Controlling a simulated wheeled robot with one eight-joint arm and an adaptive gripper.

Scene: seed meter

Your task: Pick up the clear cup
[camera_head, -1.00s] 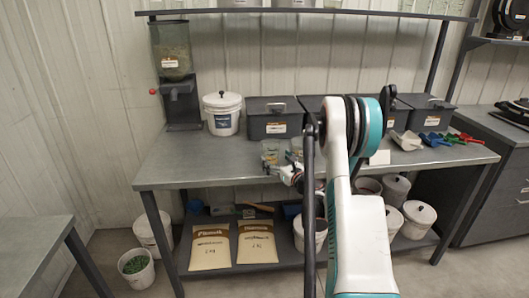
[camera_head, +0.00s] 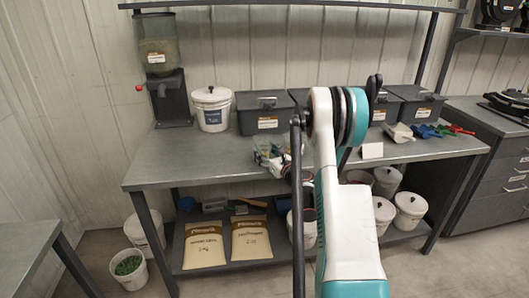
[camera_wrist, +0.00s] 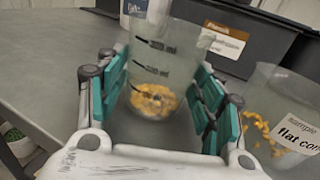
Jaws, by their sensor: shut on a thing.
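A clear cup (camera_wrist: 156,75) with black volume marks holds yellow kernels at its bottom. It stands between the teal finger pads of my gripper (camera_wrist: 160,98) in the wrist view. My gripper is shut on this cup. A second clear cup (camera_wrist: 262,105), with a white label reading "sample flat co…" and yellow kernels inside, is just right of the right finger. In the head view my gripper (camera_head: 270,156) is small at the front middle of the workbench (camera_head: 185,160), partly hidden by my arm. I cannot tell whether the held cup is off the bench.
A dark labelled bin (camera_wrist: 245,32) and a white lidded bucket (camera_head: 212,108) stand behind the cups. A seed dispenser (camera_head: 170,95) is at the back left. Scoops (camera_head: 400,132) lie at the right. The bench's left part is clear.

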